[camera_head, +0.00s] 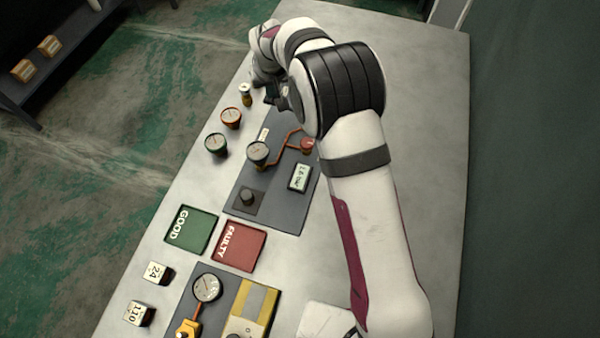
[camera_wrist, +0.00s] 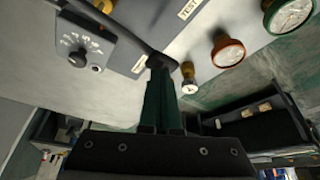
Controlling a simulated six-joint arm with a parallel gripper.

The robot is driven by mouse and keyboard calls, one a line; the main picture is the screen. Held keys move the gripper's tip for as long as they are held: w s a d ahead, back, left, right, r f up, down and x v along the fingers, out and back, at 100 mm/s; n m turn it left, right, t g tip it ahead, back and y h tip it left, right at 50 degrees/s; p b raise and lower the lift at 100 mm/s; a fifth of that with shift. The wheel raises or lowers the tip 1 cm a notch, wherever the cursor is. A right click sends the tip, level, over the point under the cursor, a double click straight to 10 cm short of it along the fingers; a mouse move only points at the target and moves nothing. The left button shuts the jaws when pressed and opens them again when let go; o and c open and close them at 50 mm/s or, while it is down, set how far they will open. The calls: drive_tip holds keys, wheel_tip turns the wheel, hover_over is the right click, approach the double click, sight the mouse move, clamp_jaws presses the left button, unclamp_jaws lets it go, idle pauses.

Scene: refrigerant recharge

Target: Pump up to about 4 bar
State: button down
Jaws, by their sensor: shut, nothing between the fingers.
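My gripper (camera_head: 272,92) is shut and empty over the far end of the grey test panel (camera_head: 285,211), mostly hidden by my own wrist in the head view. In the wrist view its green fingers (camera_wrist: 163,70) point at the end of a dark bar (camera_wrist: 118,35); I cannot tell if they touch. A round gauge (camera_head: 258,153) sits on the panel, its needle too small to read. An orange pipe (camera_head: 283,150) joins it to a red part (camera_head: 307,145). A small display (camera_head: 299,177) seems to read about 1.6 bar. A black knob (camera_head: 248,196) is at the near end.
An orange gauge (camera_head: 231,117), a green gauge (camera_head: 216,145) and a small brass fitting (camera_head: 246,94) stand left of the panel. GOOD (camera_head: 191,229) and FAULTY (camera_head: 239,246) pads lie nearer. A grey dial box (camera_wrist: 82,42) shows in the wrist view.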

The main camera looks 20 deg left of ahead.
drive_tip(key=shift+f, duration=1.55)
drive_tip(key=shift+r, duration=2.6)
drive_tip(key=shift+f, duration=0.1)
drive_tip(key=shift+f, duration=2.2)
drive_tip(key=shift+r, duration=2.3)
wheel_tip(320, 180, up, 5)
drive_tip(key=shift+r, duration=0.1)
